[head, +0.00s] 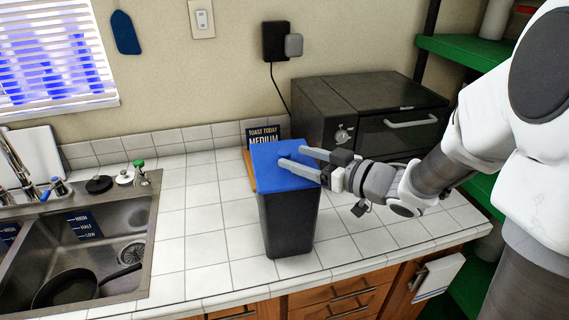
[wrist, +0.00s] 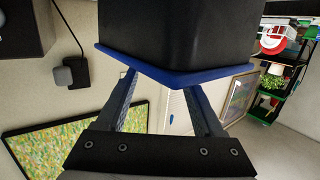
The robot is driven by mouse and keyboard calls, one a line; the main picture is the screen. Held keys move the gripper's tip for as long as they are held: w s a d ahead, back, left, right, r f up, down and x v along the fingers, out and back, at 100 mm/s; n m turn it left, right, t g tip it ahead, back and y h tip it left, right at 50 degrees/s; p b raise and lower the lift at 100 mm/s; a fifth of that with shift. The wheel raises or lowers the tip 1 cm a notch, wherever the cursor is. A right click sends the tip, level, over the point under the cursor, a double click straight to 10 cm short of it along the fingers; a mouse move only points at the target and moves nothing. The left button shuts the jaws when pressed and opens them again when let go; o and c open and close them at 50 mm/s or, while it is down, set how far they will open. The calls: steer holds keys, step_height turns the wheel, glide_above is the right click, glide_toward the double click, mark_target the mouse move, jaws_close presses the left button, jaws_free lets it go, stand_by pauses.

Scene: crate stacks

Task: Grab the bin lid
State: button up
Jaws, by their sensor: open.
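The blue bin lid (head: 268,178) sits flat on top of a black bin (head: 287,225) that stands upright on the tiled counter. My gripper (head: 290,156) reaches in from the right with its fingers spread over the lid's upper right part. In the wrist view the picture is turned over: the lid (wrist: 215,76) shows as a blue rim below the dark bin (wrist: 180,30). The fingertips of my gripper (wrist: 160,80) overlap the lid's edge there, with a gap between them. I cannot tell whether they touch the lid.
A dark toaster oven (head: 380,115) stands behind the bin. A sign (head: 263,134) leans against the backsplash. A steel sink (head: 85,235) with a pan (head: 70,287) is at the left. The counter (head: 205,225) left of the bin is clear.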

mark_target(289, 156)
steer(key=x, duration=0.4)
steer(key=shift+s+a, duration=0.1)
steer(key=shift+a, duration=0.2)
jaws_close()
